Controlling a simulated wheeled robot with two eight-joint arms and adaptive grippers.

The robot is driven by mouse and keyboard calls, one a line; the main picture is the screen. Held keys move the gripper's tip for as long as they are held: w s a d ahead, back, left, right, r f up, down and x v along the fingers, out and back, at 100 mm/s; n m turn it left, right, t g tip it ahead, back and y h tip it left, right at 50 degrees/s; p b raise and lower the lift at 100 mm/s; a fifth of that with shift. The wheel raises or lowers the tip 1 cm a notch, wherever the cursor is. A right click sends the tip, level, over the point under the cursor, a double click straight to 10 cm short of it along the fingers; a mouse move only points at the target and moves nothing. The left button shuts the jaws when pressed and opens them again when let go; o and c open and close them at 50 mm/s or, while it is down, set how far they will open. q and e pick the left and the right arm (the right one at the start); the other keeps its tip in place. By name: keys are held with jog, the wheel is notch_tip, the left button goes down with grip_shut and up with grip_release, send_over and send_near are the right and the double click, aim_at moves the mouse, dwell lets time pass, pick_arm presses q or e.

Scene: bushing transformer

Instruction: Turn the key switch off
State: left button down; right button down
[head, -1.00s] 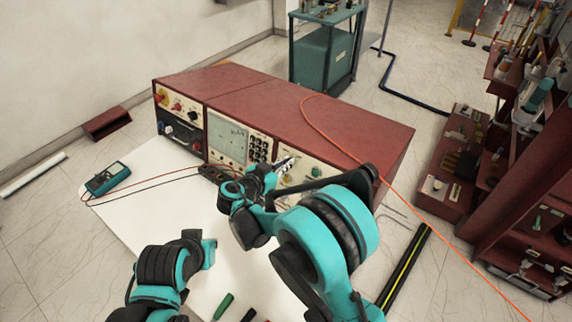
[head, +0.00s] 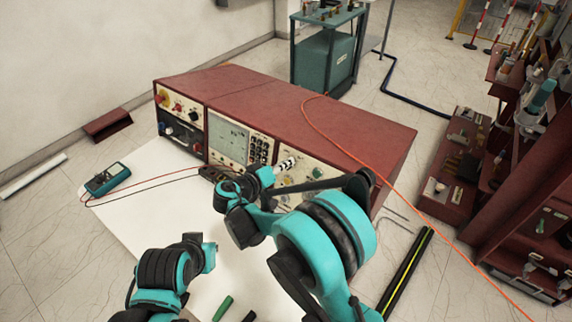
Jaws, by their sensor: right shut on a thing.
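The maroon test set (head: 230,82) stands on a white table with its control panel facing me. My right gripper (head: 287,164) is at the panel, just right of the screen and keypad, its black-and-white fingertips against the panel face. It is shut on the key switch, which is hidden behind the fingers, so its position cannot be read. My left arm (head: 170,275) shows at the lower left; its gripper is not in view.
A multimeter (head: 107,179) with red and black leads lies on the left of the table (head: 140,225). Green-handled tools (head: 223,308) lie at the front. An orange cable (head: 335,135) crosses the test set's top. A maroon shelf (head: 535,190) stands at the right.

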jog(key=shift+n, duration=0.3)
dwell(0.4)
jog(key=c, duration=1.7)
grip_release()
notch_tip(320, 180, up, 10)
